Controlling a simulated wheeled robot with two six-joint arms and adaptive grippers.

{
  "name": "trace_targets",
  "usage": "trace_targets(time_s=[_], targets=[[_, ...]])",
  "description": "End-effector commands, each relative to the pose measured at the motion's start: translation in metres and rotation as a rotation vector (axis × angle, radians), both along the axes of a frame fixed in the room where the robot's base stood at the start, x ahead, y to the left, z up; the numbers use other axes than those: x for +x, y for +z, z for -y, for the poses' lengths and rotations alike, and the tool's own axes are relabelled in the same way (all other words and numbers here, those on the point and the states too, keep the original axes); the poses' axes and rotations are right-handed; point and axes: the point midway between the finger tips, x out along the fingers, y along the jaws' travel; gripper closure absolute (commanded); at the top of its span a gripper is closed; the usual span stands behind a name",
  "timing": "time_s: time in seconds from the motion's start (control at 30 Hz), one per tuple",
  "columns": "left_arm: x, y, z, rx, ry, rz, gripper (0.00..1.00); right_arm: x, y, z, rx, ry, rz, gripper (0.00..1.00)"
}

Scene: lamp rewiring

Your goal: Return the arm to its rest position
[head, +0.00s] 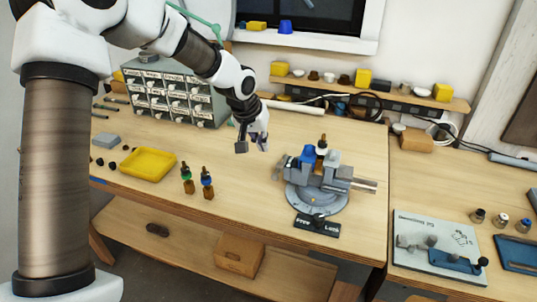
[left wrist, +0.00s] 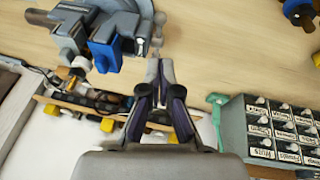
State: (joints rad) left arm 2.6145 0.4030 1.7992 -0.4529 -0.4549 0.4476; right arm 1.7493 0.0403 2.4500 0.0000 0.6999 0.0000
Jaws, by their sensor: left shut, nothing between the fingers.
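My left arm comes in from the left in the head view and reaches over the workbench (head: 150,206). My left gripper (head: 253,146) hangs above the bench, left of the grey vise (head: 318,200). A blue part and a dark-and-orange part sit at the vise's jaws. The vise also shows in the left wrist view (left wrist: 125,25), apart from the fingers. My right gripper is not in view.
A labelled drawer cabinet (head: 170,95) stands behind my left arm. A yellow tray (head: 148,164) and two small bottle-like parts (head: 207,183) are on the bench's left. A shelf (head: 370,90) with small items runs along the back. A grey board (head: 437,245) lies at the right.

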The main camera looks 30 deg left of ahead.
Motion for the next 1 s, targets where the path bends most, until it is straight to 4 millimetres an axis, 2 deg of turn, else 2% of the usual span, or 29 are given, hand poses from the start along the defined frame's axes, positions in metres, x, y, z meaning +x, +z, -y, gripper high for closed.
trace_targets(time_s=[0.13, 0.57, 0.67, 0.77, 0.83, 0.9, 0.97, 1.0], targets=[[-0.006, 0.006, 0.000, 0.001, -0.001, -0.001, 1.00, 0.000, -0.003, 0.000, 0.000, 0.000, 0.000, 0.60], [-0.005, 0.006, 0.000, 0.001, 0.000, -0.001, 1.00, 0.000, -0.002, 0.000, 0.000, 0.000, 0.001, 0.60], [-0.007, -0.006, 0.000, 0.000, -0.001, -0.021, 1.00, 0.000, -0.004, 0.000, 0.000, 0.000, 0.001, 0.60], [-0.015, -0.052, 0.003, 0.016, -0.010, -0.099, 1.00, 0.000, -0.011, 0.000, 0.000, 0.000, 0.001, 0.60], [-0.031, -0.101, 0.010, 0.037, -0.030, -0.195, 1.00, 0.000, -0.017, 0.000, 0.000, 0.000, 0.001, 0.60], [-0.061, -0.154, 0.021, 0.048, -0.052, -0.315, 1.00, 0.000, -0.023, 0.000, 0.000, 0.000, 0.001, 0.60], [-0.091, -0.198, 0.034, 0.049, -0.068, -0.409, 1.00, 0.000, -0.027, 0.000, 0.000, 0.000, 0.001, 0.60], [-0.112, -0.225, 0.042, 0.045, -0.078, -0.463, 1.00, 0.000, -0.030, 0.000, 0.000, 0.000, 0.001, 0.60]])
